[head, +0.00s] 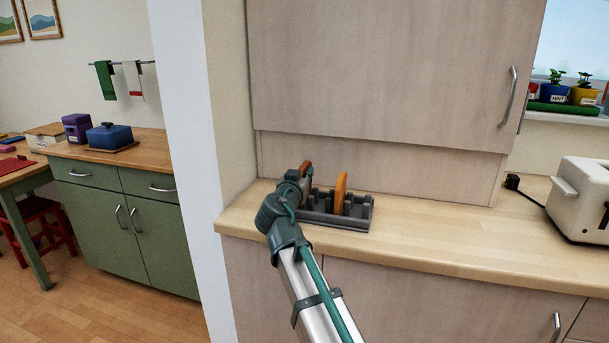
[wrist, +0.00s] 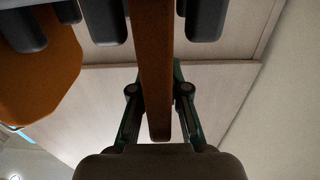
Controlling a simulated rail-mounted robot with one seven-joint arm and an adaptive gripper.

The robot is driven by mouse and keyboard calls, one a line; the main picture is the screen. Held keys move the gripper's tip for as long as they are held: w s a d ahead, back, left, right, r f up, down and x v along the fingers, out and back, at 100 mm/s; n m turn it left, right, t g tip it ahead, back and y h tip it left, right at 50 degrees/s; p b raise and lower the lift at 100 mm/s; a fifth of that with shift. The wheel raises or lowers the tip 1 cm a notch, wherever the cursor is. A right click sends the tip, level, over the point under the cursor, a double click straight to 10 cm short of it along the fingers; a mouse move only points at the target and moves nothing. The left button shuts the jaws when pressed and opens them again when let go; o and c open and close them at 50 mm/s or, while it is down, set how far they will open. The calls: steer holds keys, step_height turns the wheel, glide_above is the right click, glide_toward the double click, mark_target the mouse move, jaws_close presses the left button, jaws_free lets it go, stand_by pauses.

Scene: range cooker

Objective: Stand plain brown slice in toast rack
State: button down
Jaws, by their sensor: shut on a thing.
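The toast rack (head: 358,222) is a dark grey rack with several upright posts on the wooden counter. My gripper (head: 304,182) is at its left end, shut on a brown slice (head: 307,166), whose top edge shows beyond the fingers. In the wrist view the slice (wrist: 155,60) is edge-on between the two fingers (wrist: 160,92). Dark rack posts (wrist: 104,22) lie on either side of it. Whether its lower edge touches the rack's bottom is hidden. A more orange slice (head: 341,190) stands upright further right in the rack; it also shows in the wrist view (wrist: 40,75).
A white toaster (head: 585,200) with a black plug (head: 513,182) stands on the counter at right. The counter (head: 430,225) between rack and toaster is clear. A cabinet (head: 380,75) overhangs the counter behind, and a white wall edge (head: 185,130) rises at left.

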steer(key=c, duration=1.1)
jaws_free()
steer(key=v, duration=1.2)
